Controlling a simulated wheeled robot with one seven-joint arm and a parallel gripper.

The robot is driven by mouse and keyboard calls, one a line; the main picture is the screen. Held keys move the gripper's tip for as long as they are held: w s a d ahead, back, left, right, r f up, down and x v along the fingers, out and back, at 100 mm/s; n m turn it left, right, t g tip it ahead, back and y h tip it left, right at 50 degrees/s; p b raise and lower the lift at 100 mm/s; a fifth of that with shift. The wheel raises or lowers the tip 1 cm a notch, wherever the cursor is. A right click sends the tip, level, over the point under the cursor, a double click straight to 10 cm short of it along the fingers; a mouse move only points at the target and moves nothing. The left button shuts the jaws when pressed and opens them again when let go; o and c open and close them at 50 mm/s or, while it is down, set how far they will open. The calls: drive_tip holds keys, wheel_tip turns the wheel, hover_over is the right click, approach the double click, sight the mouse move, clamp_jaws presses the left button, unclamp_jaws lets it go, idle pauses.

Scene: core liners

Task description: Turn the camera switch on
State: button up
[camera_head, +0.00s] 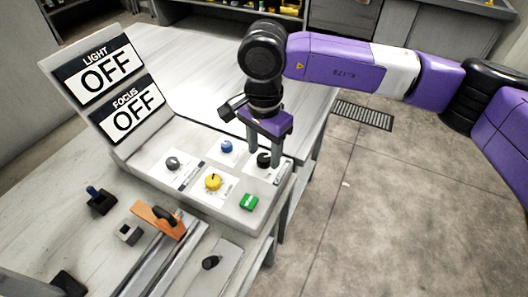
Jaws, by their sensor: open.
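A sloped grey control panel (150,190) sits on the table. It carries a grey knob (172,163), a blue knob (226,146), a yellow knob (213,182), a black knob (264,159) and a green rocker switch (249,202). The labels by them are too small to read, so I cannot tell which is the camera switch. Upright signs behind read LIGHT OFF (98,70) and FOCUS OFF (127,108). My gripper (265,155) points down, open, with its fingers on either side of the black knob; contact cannot be told.
In front of the panel are an orange-handled lever (159,219) on metal rails, a blue-topped black piece (101,200), a small grey block (128,233) and a black knob on a plate (211,262). The table's right edge is close to the panel. Open floor lies right.

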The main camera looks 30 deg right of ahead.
drive_tip(key=shift+f, duration=0.55)
clamp_jaws()
